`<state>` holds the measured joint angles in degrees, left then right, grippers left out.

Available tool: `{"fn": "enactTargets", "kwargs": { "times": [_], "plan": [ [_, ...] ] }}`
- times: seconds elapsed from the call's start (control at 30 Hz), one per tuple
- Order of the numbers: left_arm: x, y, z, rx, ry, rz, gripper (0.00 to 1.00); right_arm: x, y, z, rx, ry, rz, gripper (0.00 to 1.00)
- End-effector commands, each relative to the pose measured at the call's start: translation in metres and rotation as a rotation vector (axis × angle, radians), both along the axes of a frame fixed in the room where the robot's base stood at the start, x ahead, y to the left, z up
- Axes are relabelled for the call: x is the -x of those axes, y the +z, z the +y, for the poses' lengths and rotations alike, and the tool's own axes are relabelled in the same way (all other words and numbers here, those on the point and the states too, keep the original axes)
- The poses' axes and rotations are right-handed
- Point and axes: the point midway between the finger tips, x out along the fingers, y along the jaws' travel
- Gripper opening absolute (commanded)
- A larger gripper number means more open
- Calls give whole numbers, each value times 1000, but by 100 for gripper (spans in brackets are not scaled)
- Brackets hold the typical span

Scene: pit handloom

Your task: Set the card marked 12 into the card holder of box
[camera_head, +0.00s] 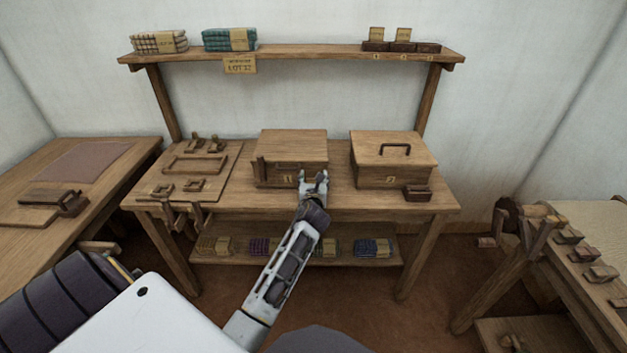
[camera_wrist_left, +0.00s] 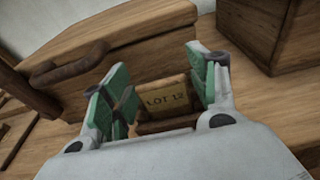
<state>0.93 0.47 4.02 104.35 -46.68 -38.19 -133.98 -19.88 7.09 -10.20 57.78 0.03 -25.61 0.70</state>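The card marked LOT 12 (camera_wrist_left: 165,98) shows in the left wrist view with its face towards the camera, a dark wooden piece along its lower edge. It lies between the green pads of my left gripper (camera_wrist_left: 164,88). The fingers stand well apart, one at each side of the card; contact with its edges is unclear. In the head view my left gripper (camera_head: 313,180) is at the front right of the left wooden box (camera_head: 290,148), and hides the card. My right gripper is out of view.
The right box (camera_head: 393,158) has a dark handle and a small wooden block (camera_head: 417,193) in front. A board with wooden parts (camera_head: 195,170) lies left. The upper shelf bears cloth stacks and two standing cards (camera_head: 376,34). A LOT sign (camera_head: 240,66) hangs there.

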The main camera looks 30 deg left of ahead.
Motion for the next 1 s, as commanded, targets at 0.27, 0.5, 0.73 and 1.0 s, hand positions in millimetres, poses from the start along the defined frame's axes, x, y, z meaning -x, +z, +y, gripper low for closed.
{"fn": "enactTargets", "kwargs": {
  "times": [0.27,0.5,0.73,1.0],
  "plan": [
    [0,0,0,1,0,-1,66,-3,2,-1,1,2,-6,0],
    [0,3,0,2,0,-1,66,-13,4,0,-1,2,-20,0],
    [13,5,-8,0,0,1,66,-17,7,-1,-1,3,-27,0],
    [35,11,-21,-1,0,1,66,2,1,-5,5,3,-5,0]
  ]
}}
